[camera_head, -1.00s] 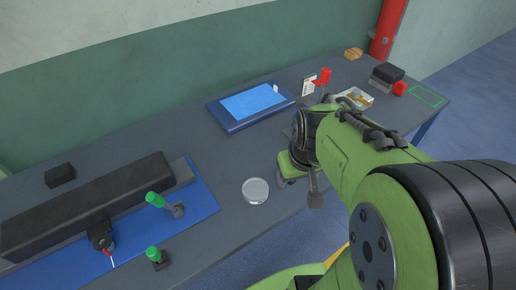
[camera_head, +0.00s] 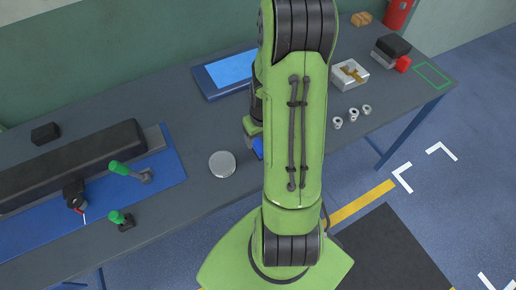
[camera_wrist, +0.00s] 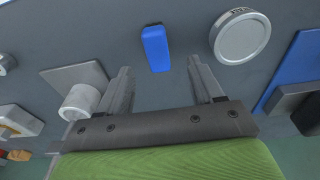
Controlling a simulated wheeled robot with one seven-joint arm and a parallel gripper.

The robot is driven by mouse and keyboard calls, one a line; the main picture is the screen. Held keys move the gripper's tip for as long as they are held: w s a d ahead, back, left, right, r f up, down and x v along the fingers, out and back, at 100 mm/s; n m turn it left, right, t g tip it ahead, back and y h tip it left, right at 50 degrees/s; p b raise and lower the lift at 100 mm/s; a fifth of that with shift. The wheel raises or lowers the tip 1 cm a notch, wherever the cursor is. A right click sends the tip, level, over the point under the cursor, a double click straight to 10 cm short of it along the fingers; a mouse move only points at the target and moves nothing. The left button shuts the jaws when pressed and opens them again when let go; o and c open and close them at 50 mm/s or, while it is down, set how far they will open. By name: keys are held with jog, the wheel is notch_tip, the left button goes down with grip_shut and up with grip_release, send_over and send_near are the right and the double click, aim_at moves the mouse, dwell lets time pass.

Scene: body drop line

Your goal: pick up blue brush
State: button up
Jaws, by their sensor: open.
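The blue brush (camera_wrist: 155,48) shows in the wrist view as a small blue block on the grey bench top. It lies just beyond the fingertips, roughly between their lines, with no finger seen touching it. In the head view a blue part of it (camera_head: 258,148) shows at the left edge of my arm, which hides the rest. My gripper (camera_wrist: 158,68) is open and empty, its two fingers well apart. In the head view my arm covers most of the gripper.
A round silver disc (camera_wrist: 240,37) lies to the right of the brush in the wrist view. A white cylinder (camera_wrist: 80,101) by a grey plate stands left of my left finger. In the head view, green-handled clamps (camera_head: 125,170) stand on the left and a tray (camera_head: 350,73) at the right.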

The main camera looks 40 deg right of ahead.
aim_at(259, 146)
jog(key=f, duration=0.2)
jog(key=shift+w+d+f, duration=0.15)
jog(key=shift+d+f, duration=0.05)
jog(key=shift+f, duration=0.15)
jog(key=f, duration=0.3)
jog(key=w+f, duration=0.1)
jog(key=f, duration=0.1)
jog(key=shift+d+f, duration=0.1)
jog(key=shift+d, duration=0.15)
jog(key=shift+s+a, duration=0.1)
jog(key=shift+s, duration=0.05)
jog(key=shift+c, duration=0.5)
jog(key=c, duration=1)
